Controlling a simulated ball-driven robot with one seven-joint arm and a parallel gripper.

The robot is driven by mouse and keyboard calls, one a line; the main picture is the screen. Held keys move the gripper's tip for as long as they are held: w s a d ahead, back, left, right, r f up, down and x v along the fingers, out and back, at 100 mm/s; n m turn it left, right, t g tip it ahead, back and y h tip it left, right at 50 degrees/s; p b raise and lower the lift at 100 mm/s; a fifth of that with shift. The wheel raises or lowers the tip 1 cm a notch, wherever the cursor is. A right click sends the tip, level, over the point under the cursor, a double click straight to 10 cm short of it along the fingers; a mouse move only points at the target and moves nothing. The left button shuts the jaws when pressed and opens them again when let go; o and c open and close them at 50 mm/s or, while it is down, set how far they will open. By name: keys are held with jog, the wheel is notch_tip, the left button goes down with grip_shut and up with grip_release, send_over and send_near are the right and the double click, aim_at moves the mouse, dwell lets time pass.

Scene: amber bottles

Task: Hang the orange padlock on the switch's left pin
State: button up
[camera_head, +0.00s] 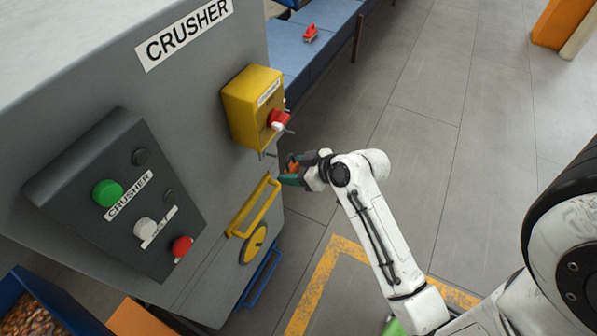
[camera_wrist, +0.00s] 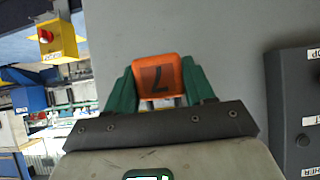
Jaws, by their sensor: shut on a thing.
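The orange padlock (camera_wrist: 157,72) is between the green fingers of my gripper (camera_wrist: 158,92), its marked face turned to the wrist camera. In the head view the padlock (camera_head: 291,165) is a small orange patch at my gripper (camera_head: 290,174), partly hidden by the fingers. The switch is a yellow box (camera_head: 248,102) with a red knob (camera_head: 278,118) on the grey crusher's side. Thin pins (camera_head: 263,156) seem to show at its lower edge; left and right are hard to tell. My gripper is below and right of the box, apart from it. The switch (camera_wrist: 60,42) is upper left in the wrist view.
A yellow handle (camera_head: 256,208) sticks out of the crusher below the switch, close to my gripper. A sloped dark button panel (camera_head: 115,200) is left. A red object (camera_head: 310,34) lies on the blue bench (camera_head: 330,20). The floor at right is clear.

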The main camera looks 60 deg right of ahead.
jog(key=shift+w+a+f+b, duration=0.1)
jog(key=shift+w+f+b, duration=0.15)
jog(key=shift+w, duration=0.65)
jog(key=shift+w+d+f+b, duration=0.15)
jog(key=shift+w+b, duration=0.15)
jog(key=shift+w, duration=0.65)
jog(key=shift+w+a+f+b, duration=0.2)
jog(key=shift+w+b, duration=0.1)
jog(key=shift+w, duration=0.6)
jog(key=o, duration=1.2)
jog(key=v, duration=1)
jog(key=shift+s+r+b, duration=0.15)
jog(key=shift+s+b, duration=0.15)
jog(key=shift+b, duration=0.05)
